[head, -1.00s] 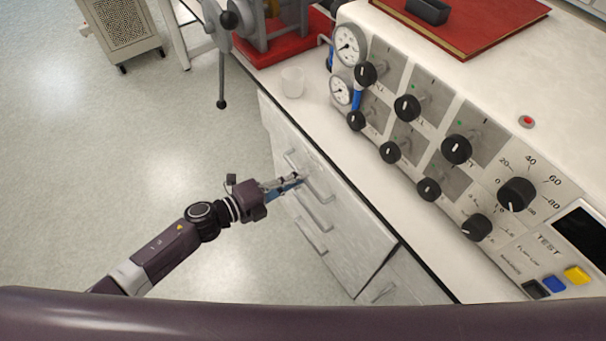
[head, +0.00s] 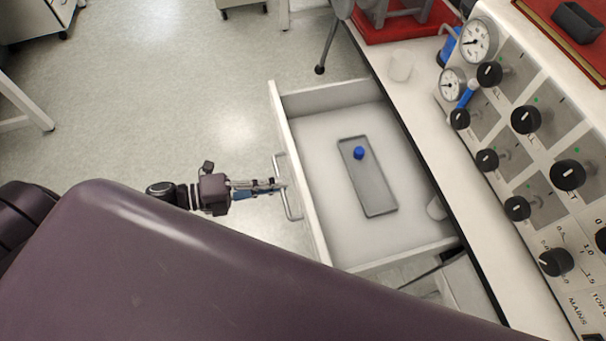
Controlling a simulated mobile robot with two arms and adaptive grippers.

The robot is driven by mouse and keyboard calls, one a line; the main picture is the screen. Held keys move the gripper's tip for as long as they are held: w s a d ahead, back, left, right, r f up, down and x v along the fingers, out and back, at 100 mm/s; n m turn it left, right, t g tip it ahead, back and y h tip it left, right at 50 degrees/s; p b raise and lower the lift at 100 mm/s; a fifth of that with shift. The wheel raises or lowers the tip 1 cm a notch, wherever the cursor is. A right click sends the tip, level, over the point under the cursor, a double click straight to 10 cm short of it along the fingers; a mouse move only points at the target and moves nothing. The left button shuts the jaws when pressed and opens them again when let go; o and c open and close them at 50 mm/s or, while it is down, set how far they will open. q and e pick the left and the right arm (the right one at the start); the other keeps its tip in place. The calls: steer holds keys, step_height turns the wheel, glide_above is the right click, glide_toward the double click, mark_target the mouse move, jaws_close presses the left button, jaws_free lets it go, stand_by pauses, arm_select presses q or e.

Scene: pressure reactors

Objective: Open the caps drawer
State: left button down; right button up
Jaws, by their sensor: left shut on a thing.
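The caps drawer (head: 303,195) is pulled well out from the bench, and its inside shows. A grey tray (head: 376,199) lies in it with one blue cap (head: 359,153) near the tray's far end. A small whitish object (head: 436,208) stands in the drawer by the bench side. My left gripper (head: 277,186) is shut on the drawer handle (head: 291,204) at the outside of the drawer front. My right gripper is not in view.
The bench top (head: 449,180) runs along the right, with a control panel (head: 540,150) of black knobs and gauges. A clear beaker (head: 400,67) stands near the bench edge. The floor left of the drawer is free. My own body covers the lower left.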

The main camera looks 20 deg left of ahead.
arm_select(q)
steer(key=f+v, duration=0.1)
steer(key=v, duration=0.7)
steer(key=shift+f, duration=0.35)
steer(key=shift+s+a, duration=0.15)
steer(key=c, duration=2.1)
jaws_free()
steer(key=v, duration=1.2)
